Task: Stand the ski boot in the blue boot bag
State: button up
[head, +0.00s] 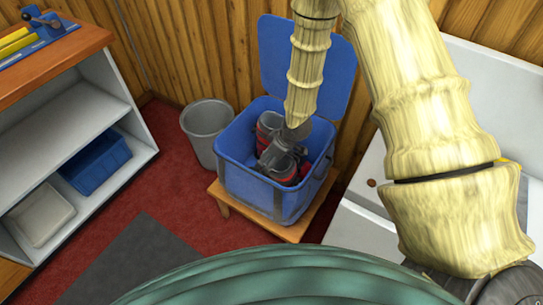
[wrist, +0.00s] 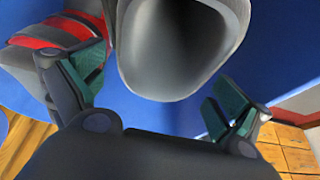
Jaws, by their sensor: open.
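The blue boot bag (head: 247,180) stands open, its lid raised at the back. A red and grey boot part (wrist: 62,38) shows at the left there, and red and grey also show in the head view (head: 268,125). I cannot tell whether these are one boot or two. My gripper (wrist: 158,88) is open, with one finger to each side below the cuff. In the head view my gripper (head: 281,152) is down inside the bag and hides much of the boot.
The bag sits on a low wooden stool (head: 226,200). A grey bin (head: 207,130) stands to its left. A shelf unit (head: 70,120) with a blue tray (head: 97,162) is further left. A white unit (head: 365,235) is close on the right, and a wooden wall is behind.

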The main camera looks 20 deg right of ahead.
jog(key=v, duration=1.2)
jog(key=shift+s, duration=0.1)
